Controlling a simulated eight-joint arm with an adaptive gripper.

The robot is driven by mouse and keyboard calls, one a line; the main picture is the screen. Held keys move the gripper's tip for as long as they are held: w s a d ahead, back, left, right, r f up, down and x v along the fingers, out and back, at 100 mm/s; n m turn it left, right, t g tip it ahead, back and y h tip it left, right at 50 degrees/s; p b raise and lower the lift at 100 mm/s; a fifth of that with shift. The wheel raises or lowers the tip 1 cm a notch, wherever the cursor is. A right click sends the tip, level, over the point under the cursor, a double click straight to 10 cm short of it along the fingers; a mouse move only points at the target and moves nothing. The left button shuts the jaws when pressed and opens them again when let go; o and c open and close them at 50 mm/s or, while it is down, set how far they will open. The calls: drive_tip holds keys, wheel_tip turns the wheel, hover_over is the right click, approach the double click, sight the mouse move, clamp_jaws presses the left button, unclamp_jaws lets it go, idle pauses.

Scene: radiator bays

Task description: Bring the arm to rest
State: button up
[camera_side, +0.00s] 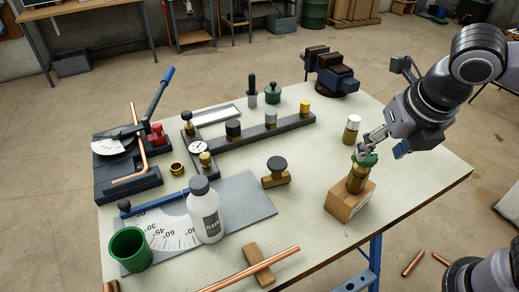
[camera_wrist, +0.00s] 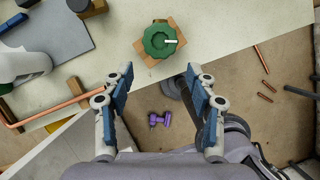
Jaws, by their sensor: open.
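My gripper (camera_side: 381,147) is at the right side of the bench in the side view, with its jaws apart. In the wrist view the two blue-padded fingers of my gripper (camera_wrist: 159,78) stand wide apart with nothing between them. A brass valve (camera_side: 355,181) with a green handwheel (camera_side: 365,159) stands on a wooden block (camera_side: 348,203), close to my fingers in the side view. In the wrist view the green handwheel (camera_wrist: 160,40) lies beyond the fingertips, and I see no contact there. The side view does not clearly show the gap.
A vise (camera_side: 334,75), a dark manifold bar (camera_side: 258,132), a pipe bender (camera_side: 124,164), a white bottle (camera_side: 205,215) and a green cup (camera_side: 130,249) occupy the bench (camera_side: 420,180). Its right end is clear.

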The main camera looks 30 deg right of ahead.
sight(359, 173)
drive_tip(key=shift+f, duration=0.1)
idle(0.3)
drive_tip(key=x, duration=1.2)
idle(0.6)
drive_tip(key=v, duration=1.2)
drive_tip(key=x, duration=1.2)
drive_tip(key=shift+r, duration=2.15)
drive_tip(key=shift+d+r, duration=0.1)
drive_tip(key=shift+d, duration=0.05)
